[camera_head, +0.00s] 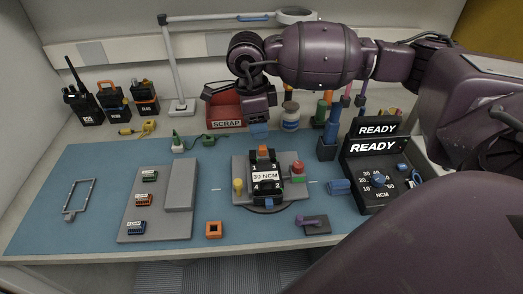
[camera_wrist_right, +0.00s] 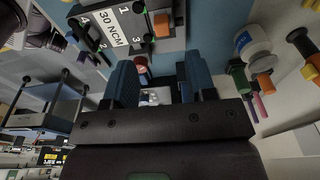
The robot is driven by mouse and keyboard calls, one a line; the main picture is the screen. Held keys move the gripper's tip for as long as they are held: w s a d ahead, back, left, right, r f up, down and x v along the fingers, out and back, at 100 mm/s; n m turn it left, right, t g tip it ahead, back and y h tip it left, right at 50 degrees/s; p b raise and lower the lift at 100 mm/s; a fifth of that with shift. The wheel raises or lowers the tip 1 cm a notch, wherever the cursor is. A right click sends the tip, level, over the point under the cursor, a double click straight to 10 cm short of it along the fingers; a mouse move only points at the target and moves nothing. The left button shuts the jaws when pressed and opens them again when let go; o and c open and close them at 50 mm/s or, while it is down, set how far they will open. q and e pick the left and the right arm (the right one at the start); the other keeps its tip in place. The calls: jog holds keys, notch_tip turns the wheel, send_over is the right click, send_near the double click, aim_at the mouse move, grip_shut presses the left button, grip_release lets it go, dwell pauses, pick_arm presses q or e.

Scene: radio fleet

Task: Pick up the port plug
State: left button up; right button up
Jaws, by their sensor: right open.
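No piece is clearly marked as the port plug. Small candidates in the head view are a yellow knob-topped piece (camera_head: 238,186) at the left of the fixture and a red-and-green piece (camera_head: 298,169) at its right. A black radio unit labelled 30 NCM (camera_head: 265,175) sits in the grey fixture (camera_head: 243,165), with an orange part (camera_head: 264,152) on its far end. My right gripper (camera_head: 258,131) hangs above and behind the unit, open. In the right wrist view its blue fingers (camera_wrist_right: 160,85) are apart, with a small white-and-blue item visible between them. My left gripper is out of view.
A red SCRAP bin (camera_head: 226,123) and a white jar (camera_head: 291,115) stand behind. A READY torque box (camera_head: 378,165) is at right. A grey tray (camera_head: 156,214) with small parts is at left. An orange square block (camera_head: 213,230) lies in front.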

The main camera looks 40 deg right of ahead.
aim_at(262, 147)
jog(key=f, duration=0.5)
jog(key=d+f, duration=0.1)
jog(key=f, duration=0.1)
jog(key=shift+s+f+b, duration=0.15)
jog(key=shift+f+b, duration=0.2)
jog(key=shift+f, duration=0.05)
grip_shut()
